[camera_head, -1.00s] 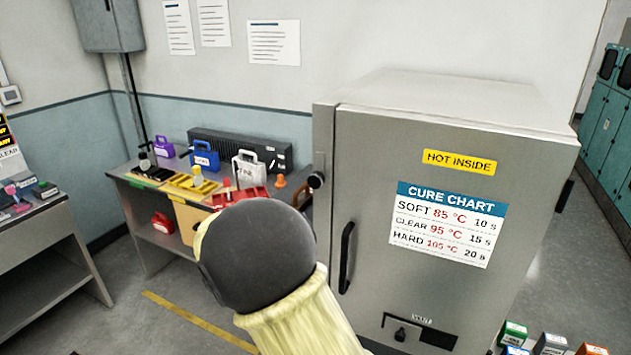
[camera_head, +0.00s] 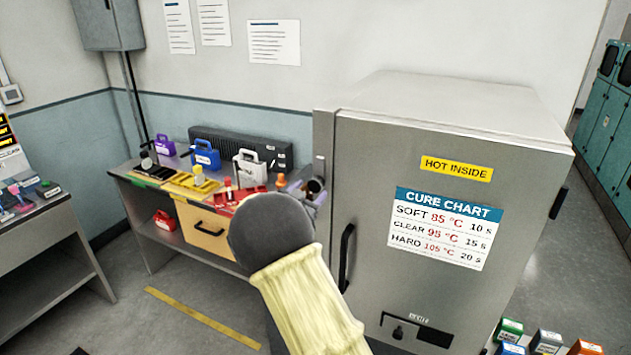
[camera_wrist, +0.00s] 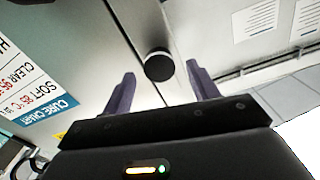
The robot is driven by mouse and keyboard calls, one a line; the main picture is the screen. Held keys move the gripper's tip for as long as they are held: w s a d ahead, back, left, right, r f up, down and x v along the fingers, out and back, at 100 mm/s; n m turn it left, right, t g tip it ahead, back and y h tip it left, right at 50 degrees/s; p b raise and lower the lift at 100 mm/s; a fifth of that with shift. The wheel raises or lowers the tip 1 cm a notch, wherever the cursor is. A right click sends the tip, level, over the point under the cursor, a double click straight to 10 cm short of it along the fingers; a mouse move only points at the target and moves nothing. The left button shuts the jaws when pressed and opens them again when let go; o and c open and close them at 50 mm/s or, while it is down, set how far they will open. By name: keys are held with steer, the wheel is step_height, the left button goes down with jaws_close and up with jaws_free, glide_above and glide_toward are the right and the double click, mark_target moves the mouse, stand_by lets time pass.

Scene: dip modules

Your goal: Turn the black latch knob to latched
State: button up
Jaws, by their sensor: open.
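The black latch knob (camera_head: 316,185) is a short round cylinder on the front left edge of the grey oven cabinet (camera_head: 360,180). In the wrist view the knob (camera_wrist: 158,66) shows close ahead, between the two purple-grey fingers. My gripper (camera_wrist: 161,74) is open with nothing clamped, one finger to each side of the knob in that view. I cannot tell how far the fingertips reach along it. In the head view my forearm and wrist hide most of the gripper. No clear pointer mark shows on the knob.
A black door handle (camera_head: 346,257) sits below the knob on the cabinet door. A bench (camera_head: 150,185) with coloured cases and trays stands behind my arm at left. Several small boxes (camera_head: 547,341) are at lower right.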

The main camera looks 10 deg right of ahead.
mark_target(314, 187)
steer(key=p+x, duration=0.1)
steer(key=x, duration=0.3)
steer(key=shift+w+d, duration=0.15)
steer(key=shift+w, duration=0.05)
jaws_close()
